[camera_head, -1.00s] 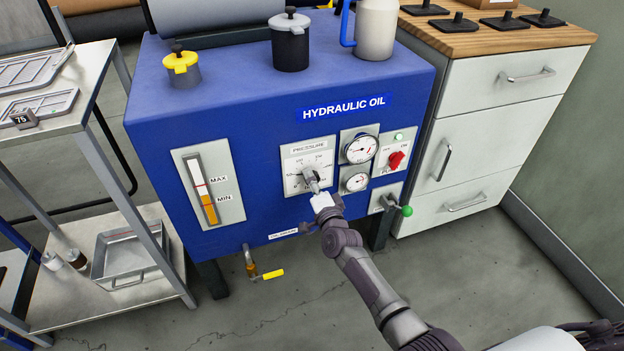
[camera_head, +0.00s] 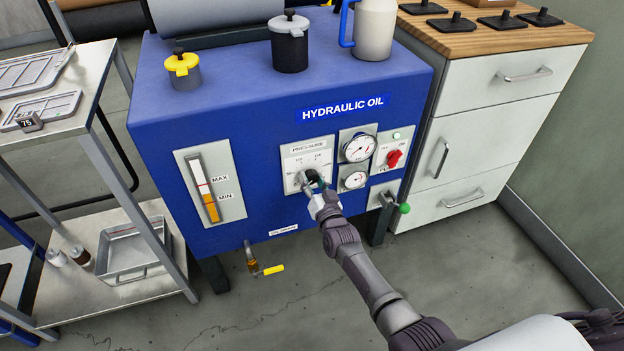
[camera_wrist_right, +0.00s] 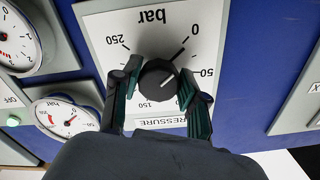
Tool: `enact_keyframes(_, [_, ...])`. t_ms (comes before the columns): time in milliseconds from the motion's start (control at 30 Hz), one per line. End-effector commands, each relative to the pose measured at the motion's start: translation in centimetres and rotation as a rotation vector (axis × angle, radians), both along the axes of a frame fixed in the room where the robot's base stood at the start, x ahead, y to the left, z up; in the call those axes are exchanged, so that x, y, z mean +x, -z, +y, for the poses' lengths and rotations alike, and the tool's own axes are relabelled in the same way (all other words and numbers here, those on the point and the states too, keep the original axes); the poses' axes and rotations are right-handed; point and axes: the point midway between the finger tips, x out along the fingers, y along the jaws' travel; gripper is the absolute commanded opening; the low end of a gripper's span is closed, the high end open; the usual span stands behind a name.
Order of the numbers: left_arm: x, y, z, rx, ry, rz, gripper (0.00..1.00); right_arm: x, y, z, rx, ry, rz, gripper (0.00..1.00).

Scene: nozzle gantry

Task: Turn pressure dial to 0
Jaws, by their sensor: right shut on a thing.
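My right gripper (camera_wrist_right: 160,78) is shut on the knob, one finger on each side. In the right wrist view the scale appears upside down. In the head view my right gripper (camera_head: 313,184) hides most of the knob. My left gripper is not in view.
Two gauges (camera_head: 358,148) and a red pump switch (camera_head: 394,158) sit right of the dial. A green-tipped lever (camera_head: 404,208) is below them. A level gauge (camera_head: 209,187) is at left. A shelf cart (camera_head: 90,120) and white drawers (camera_head: 490,130) flank the tank.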

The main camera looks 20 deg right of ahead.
Motion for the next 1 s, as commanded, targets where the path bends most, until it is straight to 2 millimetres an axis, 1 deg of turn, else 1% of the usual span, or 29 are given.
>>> enact_keyframes(300, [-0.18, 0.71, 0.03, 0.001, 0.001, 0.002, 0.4, -0.1, 0.27, 0.02, -0.098, -0.001, 0.002, 0.08])
enact_keyframes(767, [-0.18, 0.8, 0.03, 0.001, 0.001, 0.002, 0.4, -0.11, 0.3, -0.01, -0.113, -0.001, 0.002, 0.08])
enact_keyframes(800, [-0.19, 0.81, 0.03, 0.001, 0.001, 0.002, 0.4, -0.1, 0.3, -0.01, -0.113, -0.001, 0.002, 0.45])
enact_keyframes(933, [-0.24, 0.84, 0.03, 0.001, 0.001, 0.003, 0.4, -0.08, 0.24, -0.02, -0.112, -0.001, 0.0, 0.66])
enact_keyframes(1000, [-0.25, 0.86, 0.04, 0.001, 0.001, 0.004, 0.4, -0.06, 0.19, -0.03, -0.112, 0.0, -0.001, 0.66])
